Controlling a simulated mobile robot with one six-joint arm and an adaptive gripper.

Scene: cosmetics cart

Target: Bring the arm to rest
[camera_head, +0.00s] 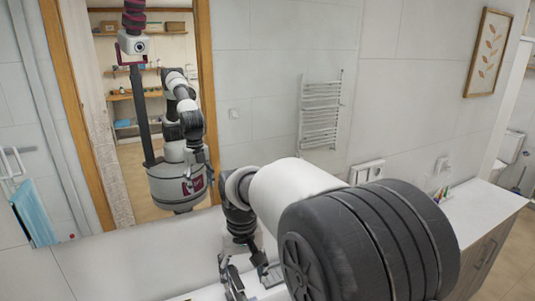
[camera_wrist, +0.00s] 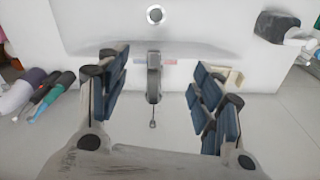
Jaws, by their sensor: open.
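My arm reaches across the front of the head view, and its thick dark joint hides much of the area below. My gripper (camera_head: 246,282) is low in that view, near the white washbasin area, and partly cut off by the lower edge. In the wrist view my gripper (camera_wrist: 160,82) is open, its two blue-padded fingers wide apart with nothing held. A grey tap (camera_wrist: 153,75) shows between the fingers, with the white basin (camera_wrist: 100,22) and its round drain (camera_wrist: 155,14) beyond it. I cannot tell how far the fingers are above the tap.
A dark dispenser (camera_wrist: 278,27) stands at the right, and several tubes and rolled items (camera_wrist: 40,95) lie at the left. A white counter (camera_head: 485,205) with a small cup (camera_head: 440,193) is at the right. A blue towel (camera_head: 35,212) hangs at left.

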